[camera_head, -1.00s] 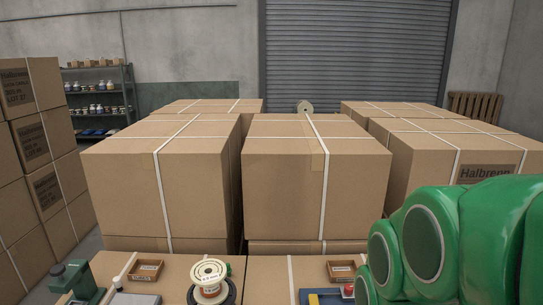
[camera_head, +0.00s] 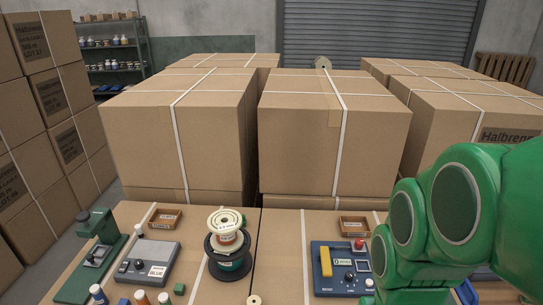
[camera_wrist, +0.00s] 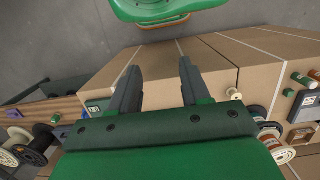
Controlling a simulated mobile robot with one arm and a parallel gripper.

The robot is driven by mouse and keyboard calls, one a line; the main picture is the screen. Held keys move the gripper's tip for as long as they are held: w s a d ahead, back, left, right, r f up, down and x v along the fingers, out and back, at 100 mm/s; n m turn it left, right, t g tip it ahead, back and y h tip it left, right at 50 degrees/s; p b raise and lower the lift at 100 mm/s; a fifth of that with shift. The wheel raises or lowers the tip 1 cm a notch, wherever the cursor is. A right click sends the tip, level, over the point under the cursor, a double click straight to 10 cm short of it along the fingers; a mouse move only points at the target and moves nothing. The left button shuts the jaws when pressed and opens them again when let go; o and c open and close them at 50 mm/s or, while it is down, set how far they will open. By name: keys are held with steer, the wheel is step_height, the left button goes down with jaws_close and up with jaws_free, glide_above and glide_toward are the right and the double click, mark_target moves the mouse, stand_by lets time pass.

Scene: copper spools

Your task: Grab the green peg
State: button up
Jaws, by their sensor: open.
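A small green piece (camera_head: 179,289) lies on the cardboard top near the bottom edge of the head view; it is too small to tell whether it is a peg. In the wrist view a small cylinder with a green end (camera_wrist: 304,80) shows at the right. My gripper (camera_wrist: 160,67) is open and empty in the wrist view, with nothing between its fingers, apart from these pieces. In the head view its fingers are not visible.
A stack of spools (camera_head: 228,245) stands near the middle. A grey box marked BLUR (camera_head: 148,264), a green stand (camera_head: 97,255) and a blue device with a yellow handle (camera_head: 340,268) are around it. Large strapped cartons (camera_head: 335,140) block the back.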

mark_target(245, 221)
steer(key=w+a+r+m+t+y, duration=0.15)
steer(key=w+a+r+y, duration=0.25)
steer(key=w+a, duration=0.45)
steer(key=w+a+r+m+t+y, duration=0.1)
steer(key=w+a+r+m+y, duration=0.15)
steer(key=w+a+r, duration=0.45)
steer(key=w+a+m+t+y, duration=0.2)
steer(key=w+a+m, duration=0.25)
steer(key=w, duration=0.45)
steer(key=w+a+r+m+t+y, duration=0.15)
steer(key=w+a+m, duration=0.3)
steer(key=w, duration=0.45)
steer(key=w+a+m+t+y, duration=0.2)
steer(key=w+a+m, duration=0.25)
steer(key=w, duration=0.45)
steer(key=w+d+f+m+t+h, duration=0.2)
steer(key=w+d+f+m+t, duration=0.1)
steer(key=w+f+m, duration=0.65)
steer(key=f, duration=0.9)
steer(key=w+f, duration=0.1)
steer(key=f, duration=1.8)
steer(key=shift+w, duration=0.25)
steer(key=shift+x, duration=1.35)
steer(key=shift+f+x, duration=0.2)
steer(key=shift+x, duration=2.25)
